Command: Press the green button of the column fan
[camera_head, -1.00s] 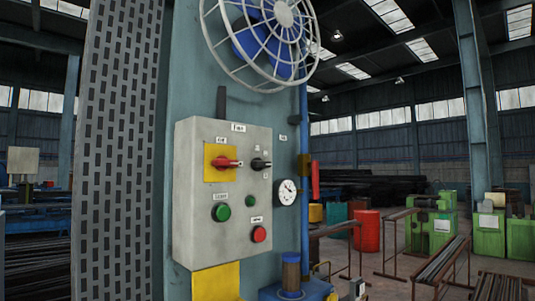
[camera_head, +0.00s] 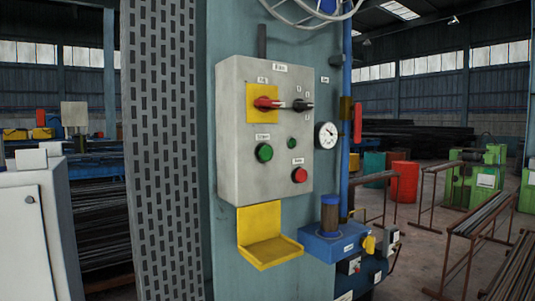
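A grey control box (camera_head: 235,160) is fixed to the blue-grey column (camera_head: 225,250) near the middle of the view. A large green button (camera_head: 264,152) sits at its lower left under a label. A smaller green button or lamp (camera_head: 291,143) sits to its right, and a red button (camera_head: 299,175) is lower right. A red rotary switch (camera_head: 266,103) on a yellow plate and a black switch (camera_head: 301,105) are above. The fan's wire guard (camera_head: 320,14) shows only in part at the top edge. Neither of my grippers is in view.
A yellow tray (camera_head: 268,252) juts out below the box. A gauge (camera_head: 327,135), a blue pipe (camera_head: 345,150) and a blue machine (camera_head: 335,240) are to the right. A perforated panel (camera_head: 165,150) and a white cabinet (camera_head: 35,225) stand left.

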